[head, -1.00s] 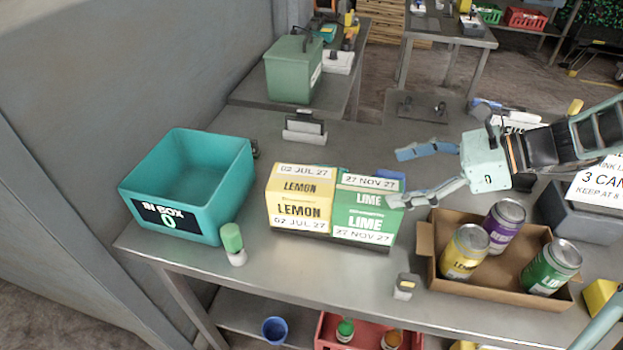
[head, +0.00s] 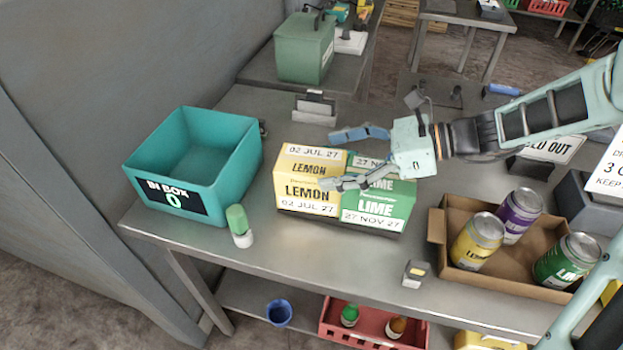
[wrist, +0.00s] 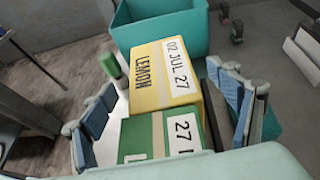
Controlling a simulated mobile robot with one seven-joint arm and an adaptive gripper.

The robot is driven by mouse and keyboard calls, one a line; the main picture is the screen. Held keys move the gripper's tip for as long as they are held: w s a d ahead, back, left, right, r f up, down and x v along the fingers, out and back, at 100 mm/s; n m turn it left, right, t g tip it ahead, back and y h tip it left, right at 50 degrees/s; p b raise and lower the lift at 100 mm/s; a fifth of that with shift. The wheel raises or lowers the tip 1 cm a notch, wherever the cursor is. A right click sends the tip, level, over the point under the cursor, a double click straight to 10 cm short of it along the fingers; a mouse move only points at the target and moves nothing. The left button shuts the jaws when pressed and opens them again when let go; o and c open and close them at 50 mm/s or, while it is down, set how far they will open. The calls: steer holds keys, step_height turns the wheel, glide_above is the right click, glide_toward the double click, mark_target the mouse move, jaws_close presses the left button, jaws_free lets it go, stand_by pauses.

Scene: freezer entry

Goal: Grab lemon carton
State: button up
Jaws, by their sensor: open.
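The yellow lemon carton (head: 306,186) stands on the metal table, side by side with the green lime carton (head: 378,205) to its right. Both carry date labels; the lemon one reads 02 JUL 27. My gripper (head: 352,158) is open and empty, over the lime carton with its fingertips reaching toward the lemon carton. In the wrist view the open fingers (wrist: 172,108) lie on either side of the cartons, with the lime carton (wrist: 162,134) nearer and the lemon carton (wrist: 160,72) beyond it. I cannot tell whether a finger touches a carton.
A teal in box (head: 192,160), empty, stands left of the cartons. A green-capped bottle (head: 239,226) stands between them near the front edge. A cardboard tray (head: 437,226) with three cans is at right. A small metal holder (head: 315,108) stands behind.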

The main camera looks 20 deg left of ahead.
steer(key=shift+x, duration=1.2)
steer(key=c, duration=2)
steer(key=shift+c, duration=0.9)
steer(key=shift+r, duration=0.15)
